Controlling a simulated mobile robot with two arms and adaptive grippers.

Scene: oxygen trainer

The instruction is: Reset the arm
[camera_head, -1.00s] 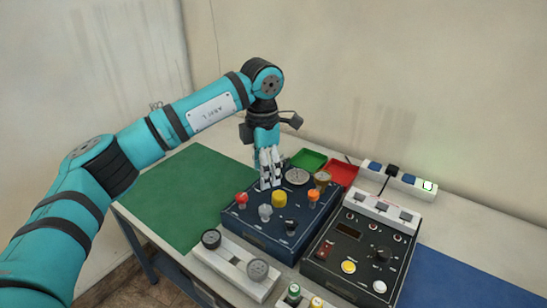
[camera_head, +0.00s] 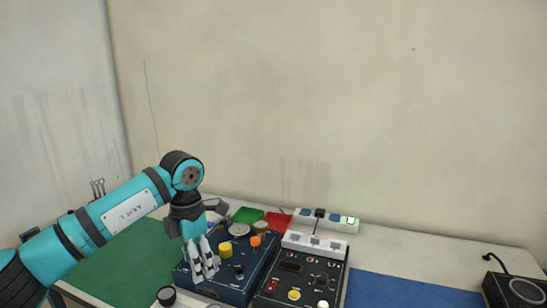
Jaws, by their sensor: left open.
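My left gripper (camera_head: 206,270) is open and empty, with its pale fingers pointing down. In the head view it stands in front of the left part of the dark blue panel box (camera_head: 265,262). I cannot tell whether the fingertips touch the box. The box bears a yellow knob (camera_head: 225,250), an orange knob (camera_head: 256,241), a black knob (camera_head: 239,270) and a round gauge (camera_head: 239,229). Part of its left side is hidden behind my gripper. My right gripper is not in view.
A black control box (camera_head: 312,265) stands right of the blue box. A green tray (camera_head: 247,214), a red tray (camera_head: 277,221) and a power strip (camera_head: 340,224) are behind. A blue mat (camera_head: 410,291) and a green mat (camera_head: 125,265) lie clear. A black device (camera_head: 515,290) is far right.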

